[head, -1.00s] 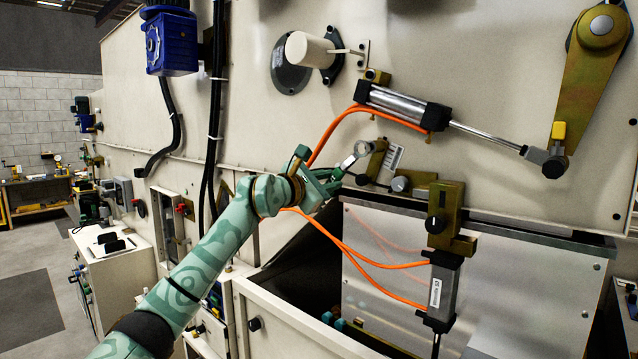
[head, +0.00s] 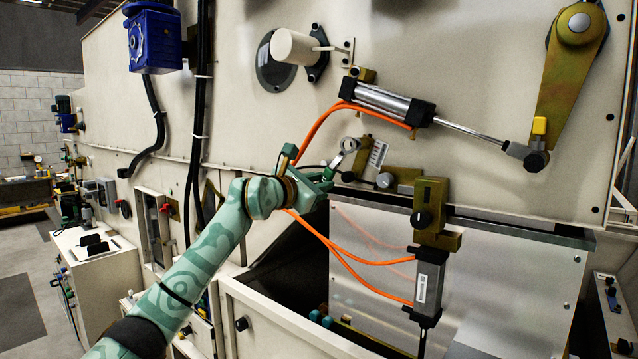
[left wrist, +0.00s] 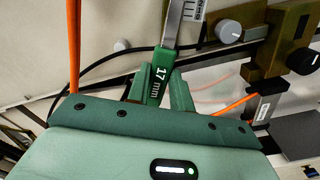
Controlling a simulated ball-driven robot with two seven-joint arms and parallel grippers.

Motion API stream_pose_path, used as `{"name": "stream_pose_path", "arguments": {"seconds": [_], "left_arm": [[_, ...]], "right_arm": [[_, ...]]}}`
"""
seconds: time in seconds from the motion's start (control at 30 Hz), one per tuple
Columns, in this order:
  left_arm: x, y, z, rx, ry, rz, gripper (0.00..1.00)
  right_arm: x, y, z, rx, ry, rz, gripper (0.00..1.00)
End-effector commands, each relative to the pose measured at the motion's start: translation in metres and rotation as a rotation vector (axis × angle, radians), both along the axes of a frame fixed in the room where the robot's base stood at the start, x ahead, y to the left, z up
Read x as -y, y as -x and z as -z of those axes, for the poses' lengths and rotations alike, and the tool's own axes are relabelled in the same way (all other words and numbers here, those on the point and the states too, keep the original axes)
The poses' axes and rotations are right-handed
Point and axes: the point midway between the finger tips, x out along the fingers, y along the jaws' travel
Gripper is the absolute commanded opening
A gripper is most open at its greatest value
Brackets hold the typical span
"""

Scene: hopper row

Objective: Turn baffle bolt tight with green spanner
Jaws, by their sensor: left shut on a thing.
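My left gripper (head: 326,178) is shut on the green spanner (left wrist: 158,84). In the left wrist view the spanner's green handle, marked 17 mm, stands between the two fingers, with its steel shank running up out of the picture. In the head view the spanner's steel ring end (head: 349,145) points up and right, close beside a brass-coloured bracket (head: 364,152) on the machine wall. I cannot make out the baffle bolt, nor tell whether the ring is around anything. My right gripper is out of view.
Orange hoses (head: 318,124) run close behind the gripper. A silver knob (head: 385,180) and an upright cylinder (head: 430,279) on a brass block are to the right. A long cylinder (head: 382,101) is above. An open hopper (head: 262,297) lies below.

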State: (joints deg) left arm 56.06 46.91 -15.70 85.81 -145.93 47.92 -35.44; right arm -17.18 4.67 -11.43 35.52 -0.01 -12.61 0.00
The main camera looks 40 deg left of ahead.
Motion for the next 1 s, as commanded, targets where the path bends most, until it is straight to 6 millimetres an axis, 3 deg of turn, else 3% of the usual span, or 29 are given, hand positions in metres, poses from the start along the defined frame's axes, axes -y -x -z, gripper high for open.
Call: {"name": "stream_pose_path", "arguments": {"seconds": [1.0], "left_arm": [[0.002, -0.013, -0.001, 0.002, -0.001, 0.001, 0.0]], "right_arm": [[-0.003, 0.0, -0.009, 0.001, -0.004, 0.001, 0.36]]}}
